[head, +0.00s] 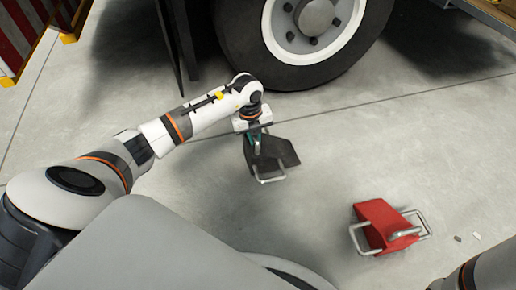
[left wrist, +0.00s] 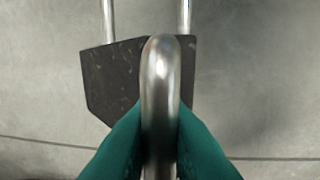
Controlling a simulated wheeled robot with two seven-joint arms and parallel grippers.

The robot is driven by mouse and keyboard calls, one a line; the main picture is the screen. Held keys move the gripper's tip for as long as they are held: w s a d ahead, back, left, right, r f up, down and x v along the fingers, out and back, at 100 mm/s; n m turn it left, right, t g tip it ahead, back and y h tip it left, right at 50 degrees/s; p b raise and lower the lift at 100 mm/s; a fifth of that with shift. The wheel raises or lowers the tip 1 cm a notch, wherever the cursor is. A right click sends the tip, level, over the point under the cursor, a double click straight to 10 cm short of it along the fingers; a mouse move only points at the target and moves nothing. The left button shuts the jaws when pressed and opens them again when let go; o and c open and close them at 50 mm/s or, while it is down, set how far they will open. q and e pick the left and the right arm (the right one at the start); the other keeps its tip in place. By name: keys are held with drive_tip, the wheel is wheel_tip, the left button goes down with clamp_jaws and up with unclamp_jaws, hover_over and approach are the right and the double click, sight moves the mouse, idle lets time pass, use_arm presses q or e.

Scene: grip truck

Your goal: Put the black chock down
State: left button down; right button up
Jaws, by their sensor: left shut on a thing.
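The black chock (head: 280,151) is a dark wedge with metal handles, in front of the truck's wheel in the head view. My left gripper (head: 256,143) is shut on one of its metal handles. In the left wrist view the green fingertips (left wrist: 160,140) close on both sides of the handle bar, and the dark body of the chock (left wrist: 112,82) shows behind it. I cannot tell whether the chock touches the floor. My right gripper is out of view; only part of my right arm shows at the lower right corner.
The truck's wheel (head: 305,35) stands beyond the chock. A red chock (head: 378,222) with metal handles lies on the floor to the right. Small pale and dark bits (head: 476,236) lie to its right. The concrete floor between the two chocks is clear. A striped barrier (head: 22,35) stands at the upper left.

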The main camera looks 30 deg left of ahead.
sight(274, 153)
use_arm(q)
wheel_tip(274, 153, down, 6)
drive_tip(key=b, duration=0.4)
drive_tip(key=shift+w, duration=0.1)
drive_tip(key=c, duration=1.8)
unclamp_jaws()
drive_tip(key=shift+f, duration=0.15)
drive_tip(key=o, duration=0.4)
